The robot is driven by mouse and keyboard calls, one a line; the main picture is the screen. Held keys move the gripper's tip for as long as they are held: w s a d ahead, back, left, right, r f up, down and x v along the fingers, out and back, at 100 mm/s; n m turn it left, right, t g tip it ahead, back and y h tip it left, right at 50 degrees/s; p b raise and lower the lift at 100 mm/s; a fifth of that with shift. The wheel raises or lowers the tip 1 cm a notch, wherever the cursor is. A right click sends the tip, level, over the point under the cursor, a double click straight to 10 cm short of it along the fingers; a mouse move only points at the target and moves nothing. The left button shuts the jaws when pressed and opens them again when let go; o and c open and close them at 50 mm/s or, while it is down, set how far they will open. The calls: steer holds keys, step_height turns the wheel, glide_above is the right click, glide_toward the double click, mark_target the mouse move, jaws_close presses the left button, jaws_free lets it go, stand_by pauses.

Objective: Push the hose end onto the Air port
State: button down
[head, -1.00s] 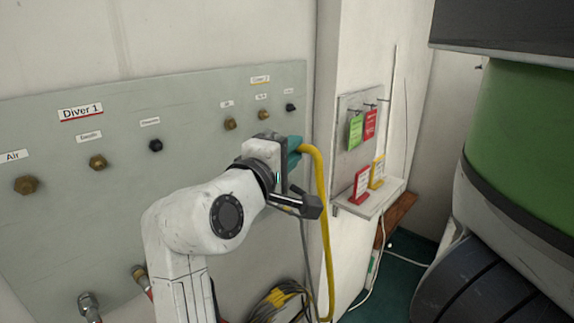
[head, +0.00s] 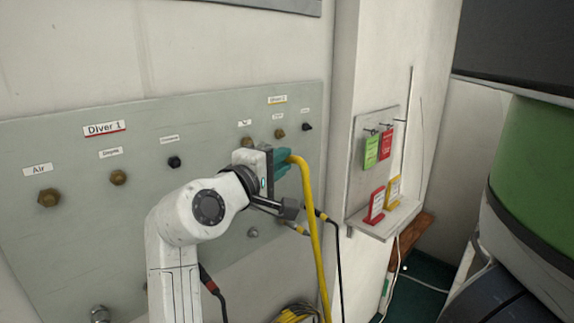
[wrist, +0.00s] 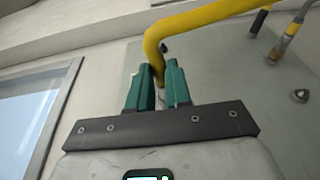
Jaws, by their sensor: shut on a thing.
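My gripper (head: 282,163) has teal fingers and is shut on the end of the yellow hose (head: 310,225), in front of the right part of the panel, below the Diver 2 ports. In the wrist view the hose (wrist: 205,18) bends down between the fingers (wrist: 158,88); its tip is mostly hidden. The brass port labelled Air (head: 48,198) under Diver 1 is at the far left, bare and well away from my gripper. Another brass port (head: 247,143), with a small label that looks like Air, is just above my wrist in the head view.
The grey panel (head: 100,250) also bears a second brass port (head: 118,178) and a dark port (head: 174,162) under Diver 1. A shelf (head: 385,222) with coloured tags stands at right, beside a large green cylinder (head: 540,170). Other hoses hang below the panel.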

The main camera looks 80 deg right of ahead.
steer(key=shift+w+d, duration=0.4)
steer(key=shift+w, duration=0.25)
steer(key=shift+w+d+p, duration=0.15)
steer(key=shift+w+d, duration=0.15)
steer(key=shift+w, duration=0.35)
steer(key=shift+w+d+p, duration=0.15)
steer(key=shift+w+d, duration=0.15)
steer(key=shift+w, duration=0.3)
stand_by(1.4)
steer(key=c, duration=1)
jaws_free()
steer(key=shift+d, duration=0.1)
steer(key=b+v, duration=0.3)
steer(key=v, duration=0.8)
steer(key=shift+r, duration=0.1)
steer(key=shift+s, duration=0.1)
